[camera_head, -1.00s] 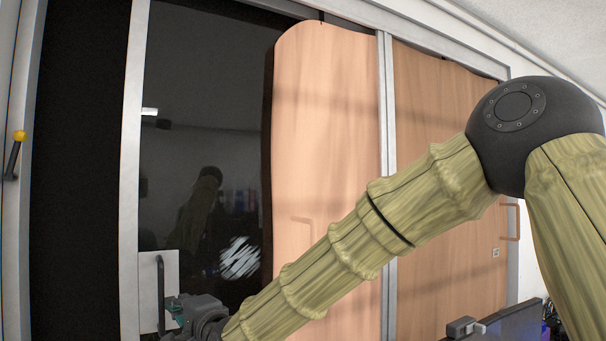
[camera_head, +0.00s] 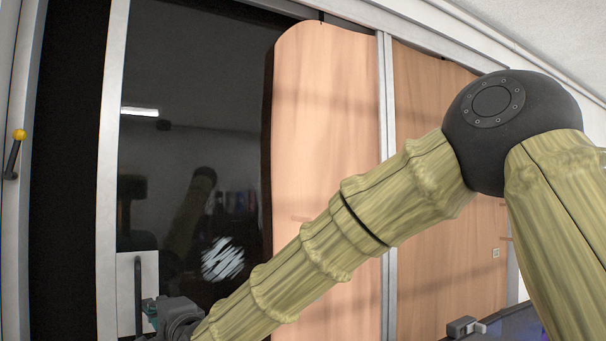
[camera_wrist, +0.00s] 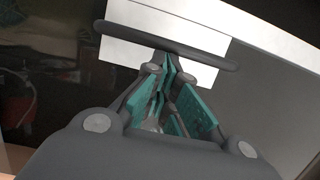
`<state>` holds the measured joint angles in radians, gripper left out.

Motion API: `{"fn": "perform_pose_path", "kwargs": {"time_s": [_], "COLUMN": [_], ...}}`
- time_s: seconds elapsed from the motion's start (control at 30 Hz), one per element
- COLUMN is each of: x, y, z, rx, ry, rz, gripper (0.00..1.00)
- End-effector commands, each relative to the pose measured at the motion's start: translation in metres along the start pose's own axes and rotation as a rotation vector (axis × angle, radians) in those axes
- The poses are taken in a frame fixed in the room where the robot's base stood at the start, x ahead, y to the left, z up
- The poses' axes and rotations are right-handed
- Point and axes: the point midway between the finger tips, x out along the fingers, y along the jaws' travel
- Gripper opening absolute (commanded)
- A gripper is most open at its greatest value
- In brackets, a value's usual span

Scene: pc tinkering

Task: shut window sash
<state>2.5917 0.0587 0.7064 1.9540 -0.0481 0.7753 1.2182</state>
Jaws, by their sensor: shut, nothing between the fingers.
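The window sash (camera_head: 109,170) is a dark glass pane with a pale upright edge rail, standing left of the wooden panels in the head view. A dark open gap (camera_head: 70,170) lies between this rail and the window frame at the left. A dark bar handle (camera_head: 138,290) on a white plate sits low on the sash rail; the handle also crosses the wrist view (camera_wrist: 205,54). My gripper (camera_head: 149,308) is just right of the handle. In the wrist view its teal-padded fingers (camera_wrist: 167,65) are shut and empty, with tips at the bar; I cannot tell whether they touch it.
A frame post (camera_head: 22,90) with a yellow-tipped lever (camera_head: 15,150) stands at the far left. Wooden panels (camera_head: 325,130) fill the middle and right behind my arm. A dark monitor (camera_head: 510,322) is at the lower right.

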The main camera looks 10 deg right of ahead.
Motion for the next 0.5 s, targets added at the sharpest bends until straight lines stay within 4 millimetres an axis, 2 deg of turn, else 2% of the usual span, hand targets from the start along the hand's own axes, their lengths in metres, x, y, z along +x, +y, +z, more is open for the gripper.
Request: {"fn": "perform_pose_path", "kwargs": {"time_s": [0.5], "x": [0.006], "y": [0.0], "z": [0.024], "rx": [-0.001], "ry": [-0.003], "rz": [0.0], "gripper": [0.0]}}
